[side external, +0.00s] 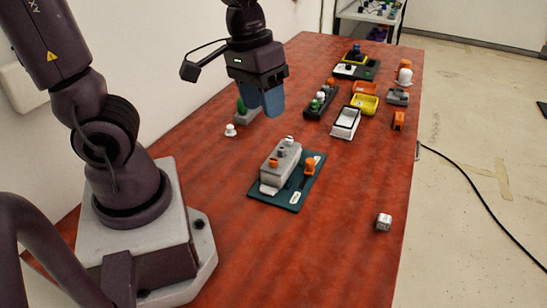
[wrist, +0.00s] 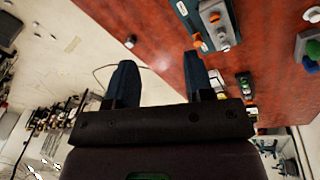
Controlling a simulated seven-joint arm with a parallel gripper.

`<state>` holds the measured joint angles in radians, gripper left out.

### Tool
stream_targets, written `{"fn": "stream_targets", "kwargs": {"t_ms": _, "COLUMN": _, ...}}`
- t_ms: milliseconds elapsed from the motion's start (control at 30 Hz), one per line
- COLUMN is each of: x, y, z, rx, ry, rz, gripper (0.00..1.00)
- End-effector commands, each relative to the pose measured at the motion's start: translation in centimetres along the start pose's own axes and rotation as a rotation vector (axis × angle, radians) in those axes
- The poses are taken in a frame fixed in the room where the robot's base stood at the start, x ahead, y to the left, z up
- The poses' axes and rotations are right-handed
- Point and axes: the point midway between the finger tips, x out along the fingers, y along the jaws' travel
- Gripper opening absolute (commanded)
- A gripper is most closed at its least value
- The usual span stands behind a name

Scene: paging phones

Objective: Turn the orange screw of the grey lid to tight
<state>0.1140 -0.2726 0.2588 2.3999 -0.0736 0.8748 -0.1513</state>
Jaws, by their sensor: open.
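A dark teal board (side external: 306,184) on the table bears a long grey block with a lid-like top (side external: 287,158). A small orange part (side external: 272,162) shows on the grey block, and an upright orange knob (side external: 310,166) stands beside it on the board; I cannot tell which is the screw or how tight it is. In the wrist view the board (wrist: 183,10) and an orange part (wrist: 197,41) are at the top edge, partly cut off. My gripper (side external: 264,112) is open and empty, with blue fingers, above and behind the board. Its fingers also show in the wrist view (wrist: 163,65).
A green knob on a grey base (side external: 243,110) and a white knob (side external: 230,130) lie near the gripper. A white tray (side external: 345,122), yellow bins (side external: 364,104) and several small parts stand at the back right. A small cube (side external: 384,222) lies at the right. The front table is clear.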

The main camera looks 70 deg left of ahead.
Motion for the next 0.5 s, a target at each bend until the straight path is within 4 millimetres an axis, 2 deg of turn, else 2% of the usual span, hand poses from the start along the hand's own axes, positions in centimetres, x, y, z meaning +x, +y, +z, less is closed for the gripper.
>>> {"fn": "stream_targets", "kwargs": {"t_ms": 33, "x": 1.6, "y": -0.7, "z": -0.8, "rx": -0.126, "ry": -0.052, "rz": -0.016, "gripper": 0.48}}
{"fn": "stream_targets", "kwargs": {"t_ms": 100, "x": 3.3, "y": -1.9, "z": -1.9, "rx": -0.324, "ry": -0.096, "rz": -0.044, "gripper": 0.48}}
{"fn": "stream_targets", "kwargs": {"t_ms": 300, "x": 7.8, "y": -6.3, "z": -4.9, "rx": -0.97, "ry": -0.109, "rz": -0.185, "gripper": 0.48}}
{"fn": "stream_targets", "kwargs": {"t_ms": 400, "x": 8.7, "y": -8.5, "z": -6.3, "rx": -1.279, "ry": -0.05, "rz": -0.235, "gripper": 0.48}}
{"fn": "stream_targets", "kwargs": {"t_ms": 500, "x": 8.7, "y": -9.5, "z": -7.5, "rx": -1.51, "ry": 0.01, "rz": -0.231, "gripper": 0.48}}
